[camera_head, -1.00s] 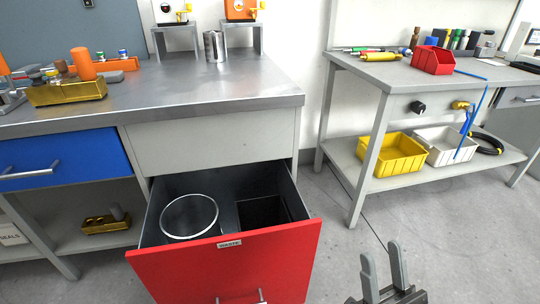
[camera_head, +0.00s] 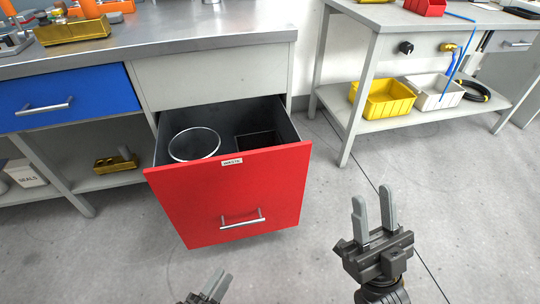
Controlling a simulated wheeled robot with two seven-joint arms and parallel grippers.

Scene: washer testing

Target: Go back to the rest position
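My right gripper (camera_head: 374,214) is at the lower right of the head view, in front of the grey floor. Its two grey fingers point up with a narrow gap between them, and nothing shows in the gap. My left gripper (camera_head: 215,284) shows only its fingertips at the bottom edge, below the red drawer; its spacing and the rest of it are cut off. The red drawer (camera_head: 190,205) labelled WASTE stands pulled out of the steel bench. It holds a round metal-rimmed bin and a dark square compartment. Neither gripper touches the drawer or its handle (camera_head: 242,219).
The steel workbench (camera_head: 215,62) with a closed blue drawer (camera_head: 90,92) is at the left. A second table (camera_head: 385,122) on the right holds a yellow bin (camera_head: 384,107) and a white bin (camera_head: 425,101) on its lower shelf. The floor (camera_head: 320,240) between is clear.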

